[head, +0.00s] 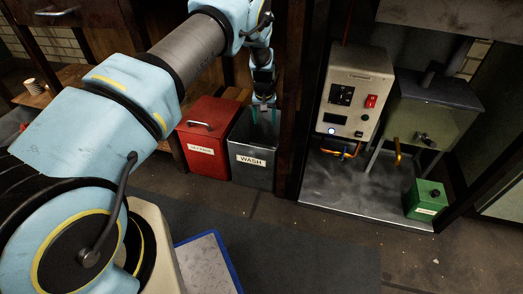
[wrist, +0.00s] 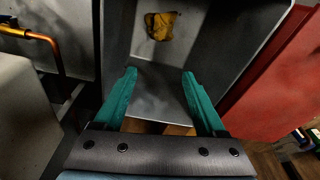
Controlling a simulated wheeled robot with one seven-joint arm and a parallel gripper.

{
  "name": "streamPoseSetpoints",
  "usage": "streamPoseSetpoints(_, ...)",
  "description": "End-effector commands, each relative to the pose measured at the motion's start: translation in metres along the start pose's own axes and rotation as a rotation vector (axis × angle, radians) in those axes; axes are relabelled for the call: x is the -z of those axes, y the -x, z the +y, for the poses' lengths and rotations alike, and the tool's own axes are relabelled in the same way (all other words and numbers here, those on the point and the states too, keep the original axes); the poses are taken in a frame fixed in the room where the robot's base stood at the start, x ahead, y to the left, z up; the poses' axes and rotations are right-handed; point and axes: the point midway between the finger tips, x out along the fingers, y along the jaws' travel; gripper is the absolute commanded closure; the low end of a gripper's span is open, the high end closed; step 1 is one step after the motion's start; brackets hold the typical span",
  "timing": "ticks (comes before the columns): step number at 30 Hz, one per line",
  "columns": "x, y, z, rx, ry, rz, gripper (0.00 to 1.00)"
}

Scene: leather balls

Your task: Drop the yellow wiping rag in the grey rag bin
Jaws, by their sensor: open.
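The grey rag bin (head: 252,166), labelled WASH, stands on the floor in the head view, open at the top. In the wrist view I look down into the grey bin (wrist: 236,72). The yellow wiping rag (wrist: 161,25) lies crumpled inside it, near its far end, apart from my fingers. My gripper (wrist: 160,84) has its two green fingers spread wide with nothing between them, over the bin. In the head view my gripper (head: 264,104) is at the bin's opening. The rag is hidden in the head view.
A red lidded bin (head: 204,135) stands directly left of the grey bin. A dark post (head: 298,110) rises close on its right. Further right are a control box (head: 352,92) and a small green box (head: 426,199) on a metal tray.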

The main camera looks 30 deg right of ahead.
Motion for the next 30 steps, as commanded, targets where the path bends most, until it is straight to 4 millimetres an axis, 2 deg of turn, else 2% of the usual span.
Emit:
streamPoseSetpoints(9,0.001,0.050,0.001,-0.001,0.000,0.002,0.27)
streamPoseSetpoints(14,0.001,0.068,0.001,-0.001,-0.001,0.002,0.27)
streamPoseSetpoints(30,0.001,0.073,-0.001,-0.001,0.001,0.003,0.27)
